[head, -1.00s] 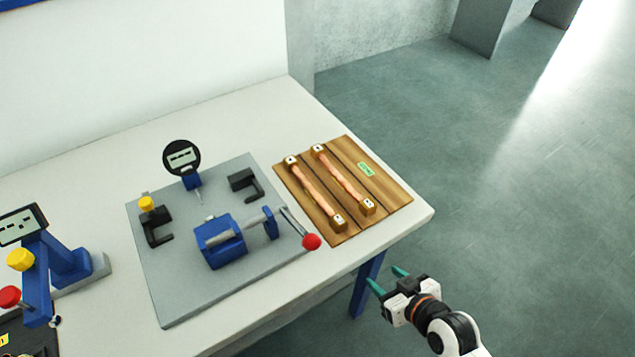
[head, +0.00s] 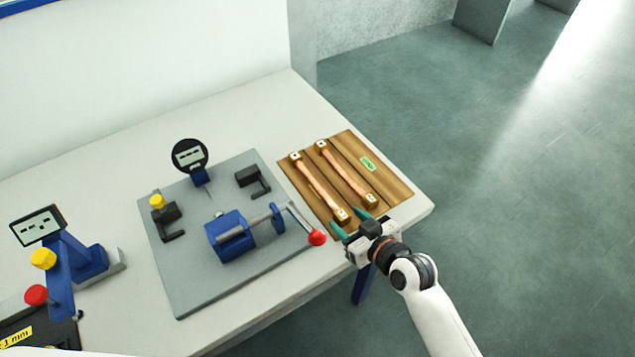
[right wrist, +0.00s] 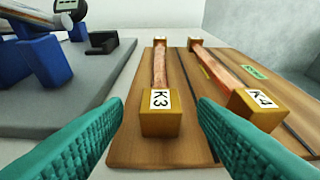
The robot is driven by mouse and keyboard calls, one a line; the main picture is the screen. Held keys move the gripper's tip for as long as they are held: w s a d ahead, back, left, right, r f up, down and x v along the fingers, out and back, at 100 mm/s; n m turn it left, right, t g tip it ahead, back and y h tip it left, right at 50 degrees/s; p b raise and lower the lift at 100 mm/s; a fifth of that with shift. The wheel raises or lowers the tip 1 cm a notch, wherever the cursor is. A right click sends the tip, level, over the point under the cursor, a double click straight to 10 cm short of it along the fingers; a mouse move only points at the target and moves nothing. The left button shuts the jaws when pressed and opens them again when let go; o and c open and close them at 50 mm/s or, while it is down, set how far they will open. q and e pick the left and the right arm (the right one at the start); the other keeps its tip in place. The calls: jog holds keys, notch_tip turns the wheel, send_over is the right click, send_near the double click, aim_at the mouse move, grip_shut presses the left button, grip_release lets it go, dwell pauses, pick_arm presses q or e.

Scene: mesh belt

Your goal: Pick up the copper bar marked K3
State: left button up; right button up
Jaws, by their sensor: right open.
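The copper bar marked K3 (right wrist: 160,72) lies on a wooden board (right wrist: 130,140), its label on the near brass end block facing my right wrist camera. In the head view it is the left one of two bars (head: 318,186). My right gripper (head: 348,221) is open, with its teal fingers pointing at the board's near edge. In the right wrist view the fingers (right wrist: 160,135) stand left and right of the K3 end block, apart from it. A second copper bar, marked K4 (right wrist: 222,66), lies to its right. My left gripper is not in view.
A grey plate (head: 185,290) with a blue clamp (head: 228,236), a red-knobbed lever (head: 317,238) and a dial gauge (head: 190,155) stands left of the board. The lever knob is close to my right gripper. A green tag (head: 368,164) lies on the board's right part.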

jog(key=shift+x, duration=1.45)
jog(key=shift+s+d, duration=0.1)
grip_shut()
jog(key=shift+r, duration=0.25)
